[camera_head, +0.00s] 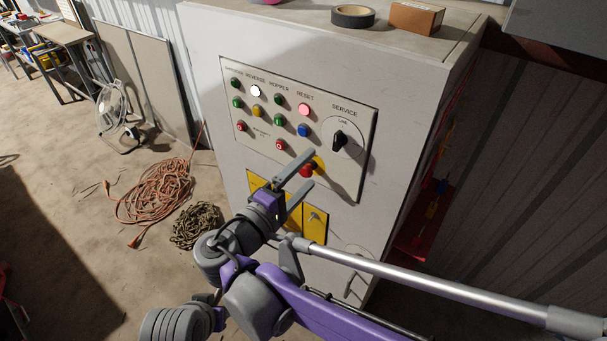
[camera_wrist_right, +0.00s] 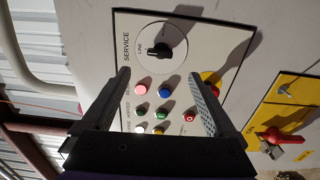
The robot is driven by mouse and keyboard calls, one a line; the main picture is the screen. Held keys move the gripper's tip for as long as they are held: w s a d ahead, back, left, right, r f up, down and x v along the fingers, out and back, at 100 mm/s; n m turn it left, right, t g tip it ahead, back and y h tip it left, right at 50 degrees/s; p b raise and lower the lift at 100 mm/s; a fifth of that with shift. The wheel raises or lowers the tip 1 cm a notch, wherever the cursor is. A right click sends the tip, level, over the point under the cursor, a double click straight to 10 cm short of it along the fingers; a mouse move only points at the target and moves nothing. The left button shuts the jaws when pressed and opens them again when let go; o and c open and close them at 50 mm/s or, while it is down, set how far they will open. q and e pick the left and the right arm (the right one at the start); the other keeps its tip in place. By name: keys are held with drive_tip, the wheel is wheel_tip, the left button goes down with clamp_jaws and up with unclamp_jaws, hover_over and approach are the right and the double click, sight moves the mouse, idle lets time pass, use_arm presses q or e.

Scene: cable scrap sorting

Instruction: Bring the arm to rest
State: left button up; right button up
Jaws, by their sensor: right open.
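My right gripper (camera_head: 311,168) is open and empty in front of the control panel (camera_head: 365,105) of a white cabinet. In the right wrist view its two fingers (camera_wrist_right: 161,74) stand wide apart with panel buttons showing between them. A red button on yellow (camera_head: 306,171) lies just behind the fingers and is partly hidden; I cannot tell whether anything touches it. The black service knob (camera_head: 339,140) is right of the gripper, its pointer near upright in the head view. The reset button (camera_head: 304,109) looks pale pink and the reverse button (camera_head: 255,91) white. My left gripper is not in view.
Yellow plates (camera_head: 315,225) sit below the panel, one with a red handle (camera_wrist_right: 284,137) in the wrist view. A tape roll (camera_head: 353,16) and a brown box (camera_head: 416,18) lie on the cabinet top. An orange cable (camera_head: 155,190) and a chain pile (camera_head: 196,225) lie on the floor.

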drive_tip(key=s+d+f+m+g+y, duration=0.2)
drive_tip(key=s+d+f+g, duration=0.15)
drive_tip(key=d+f, duration=0.35)
drive_tip(key=s+d+f+m+g+y, duration=0.1)
drive_tip(key=s+d+f+g, duration=0.3)
drive_tip(key=d, duration=0.5)
drive_tip(key=s+f+m+g+y, duration=0.1)
drive_tip(key=s+f+m+y, duration=0.6)
drive_tip(key=s+f, duration=0.3)
drive_tip(key=shift+s+d+f+m+y, duration=0.25)
drive_tip(key=shift+d+f+m+y, duration=0.05)
drive_tip(key=shift+d+f+m, duration=0.1)
drive_tip(key=shift+g, duration=0.25)
